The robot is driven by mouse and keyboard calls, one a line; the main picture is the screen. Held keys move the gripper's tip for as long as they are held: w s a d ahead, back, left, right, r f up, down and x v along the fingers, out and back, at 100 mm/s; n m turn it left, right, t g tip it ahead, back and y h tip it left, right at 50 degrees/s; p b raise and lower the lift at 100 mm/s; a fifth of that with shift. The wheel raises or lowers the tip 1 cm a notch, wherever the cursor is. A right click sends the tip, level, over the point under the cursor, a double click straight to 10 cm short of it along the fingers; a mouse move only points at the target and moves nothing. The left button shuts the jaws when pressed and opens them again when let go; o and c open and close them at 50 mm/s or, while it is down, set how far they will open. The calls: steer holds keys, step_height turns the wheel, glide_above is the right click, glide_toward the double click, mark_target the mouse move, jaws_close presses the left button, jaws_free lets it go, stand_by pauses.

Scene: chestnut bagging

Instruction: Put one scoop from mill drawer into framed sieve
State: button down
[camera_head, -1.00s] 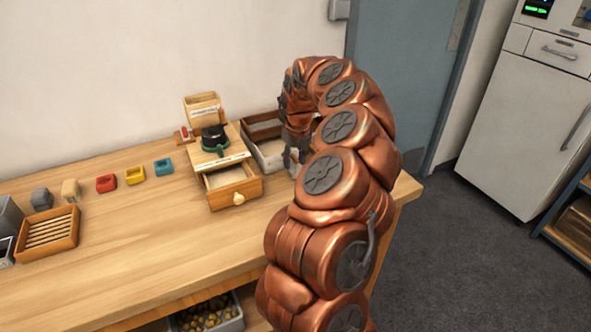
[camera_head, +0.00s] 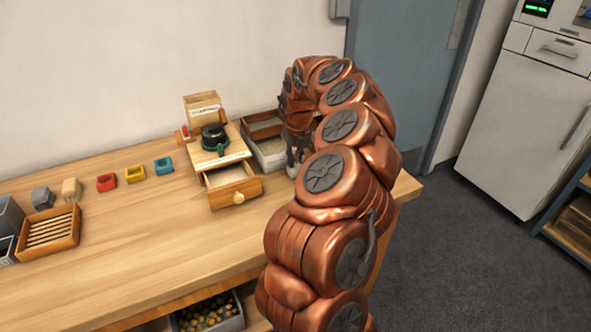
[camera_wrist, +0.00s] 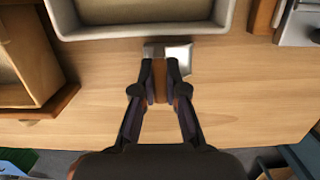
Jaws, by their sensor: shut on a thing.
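My gripper (camera_wrist: 160,88) is shut on the brown handle of a small scoop (camera_wrist: 178,59). The scoop's pale, squarish end shows beyond the fingertips; I cannot tell whether it holds meal. In the head view my gripper (camera_head: 295,164) is at the right end of the bench, right of the mill (camera_head: 216,145). The mill drawer (camera_head: 235,192) is pulled open, with pale meal inside. The framed sieve (camera_head: 268,158) stands right of the mill, partly hidden by my arm. Its pale rim (camera_wrist: 140,30) lies just beyond the scoop in the wrist view.
Red (camera_head: 106,182), yellow (camera_head: 135,174) and blue (camera_head: 163,166) small cups stand left of the mill. A slatted wooden tray (camera_head: 48,234) lies at far left. The front middle of the bench (camera_head: 150,240) is clear. A bin of chestnuts (camera_head: 208,315) sits below.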

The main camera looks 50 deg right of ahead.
mark_target(295, 156)
steer(key=shift+r, duration=0.15)
steer(key=shift+r+p, duration=2)
steer(key=shift+r, duration=0.4)
steer(key=shift+f, duration=0.15)
step_height(295, 156, down, 5)
steer(key=b, duration=0.4)
steer(key=shift+b, duration=0.3)
steer(key=shift+r, duration=0.2)
